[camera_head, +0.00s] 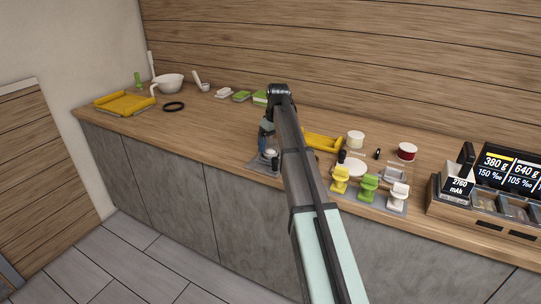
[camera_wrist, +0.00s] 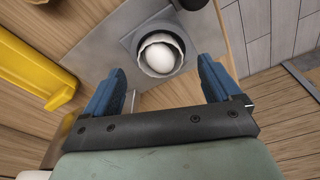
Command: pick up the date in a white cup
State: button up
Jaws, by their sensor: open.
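A white rounded, egg-like item (camera_wrist: 160,57) sits inside a pale cup with a wavy rim (camera_wrist: 145,42) in the wrist view. I cannot tell whether it is the date. The cup stands on a grey mat (camera_wrist: 112,45) near the counter's front edge. My gripper (camera_wrist: 160,68) has its two blue fingers apart, one on each side of the cup's near side in the picture, with nothing between them that is gripped. In the head view my gripper (camera_head: 265,138) is over the same front part of the counter, and my arm hides part of that area.
A yellow tray (camera_head: 322,142) lies right of my arm, with a white tub (camera_head: 355,138) and a red-sided tub (camera_head: 407,151) beyond. Yellow, green and white stands (camera_head: 368,187) are at the front right. A white bowl (camera_head: 169,83) and another yellow tray (camera_head: 124,102) are far left.

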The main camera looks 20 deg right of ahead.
aim_at(271, 154)
jog(key=f, duration=0.2)
jog(key=shift+w+a+f, duration=0.15)
jog(key=shift+w+f, duration=0.05)
jog(key=shift+f, duration=0.1)
jog(key=c, duration=1.1)
jog(key=shift+r, duration=0.1)
